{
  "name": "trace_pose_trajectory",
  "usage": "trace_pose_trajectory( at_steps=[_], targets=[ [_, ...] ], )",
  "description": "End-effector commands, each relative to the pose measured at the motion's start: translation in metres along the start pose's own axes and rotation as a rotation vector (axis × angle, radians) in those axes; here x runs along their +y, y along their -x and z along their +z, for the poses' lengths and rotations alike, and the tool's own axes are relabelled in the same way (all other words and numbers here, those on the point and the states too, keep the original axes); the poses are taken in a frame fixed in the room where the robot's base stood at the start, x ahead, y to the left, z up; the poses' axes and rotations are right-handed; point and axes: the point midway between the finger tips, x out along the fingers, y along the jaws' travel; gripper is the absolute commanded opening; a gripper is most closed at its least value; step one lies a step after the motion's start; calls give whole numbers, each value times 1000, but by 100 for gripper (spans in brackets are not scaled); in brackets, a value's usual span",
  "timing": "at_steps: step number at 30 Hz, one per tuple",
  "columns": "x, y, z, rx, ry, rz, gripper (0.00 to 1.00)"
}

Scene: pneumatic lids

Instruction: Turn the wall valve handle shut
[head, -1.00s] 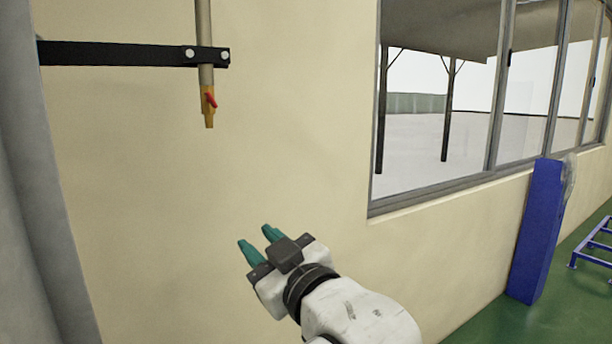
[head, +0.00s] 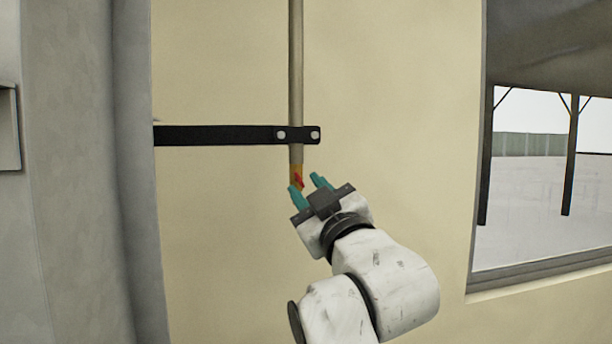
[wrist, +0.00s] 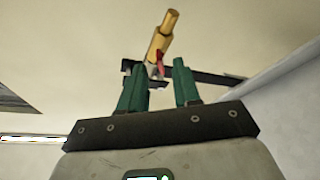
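The brass valve (head: 295,170) hangs at the lower end of a vertical pipe on the cream wall. Its small red handle (head: 299,181) shows just behind my gripper's fingertips in the head view. In the wrist view the brass valve (wrist: 158,42) and red handle (wrist: 160,62) appear beyond the fingertips, roughly between the two fingers. My gripper (head: 307,187) is open, with its two teal fingers apart and nothing seen between them. The fingers partly cover the lower valve in the head view. I cannot tell whether a finger touches the handle.
A black bracket (head: 220,135) holds the grey pipe (head: 296,60) to the wall just above the valve. A grey column (head: 75,150) stands at the left. A window (head: 545,180) is at the right. The wall below the valve is bare.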

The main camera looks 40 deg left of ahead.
Motion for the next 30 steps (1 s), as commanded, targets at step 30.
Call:
trace_pose_trajectory(
  at_steps=[30],
  targets=[
    [0,-18,1,-1,-1,1,0]
  ],
)
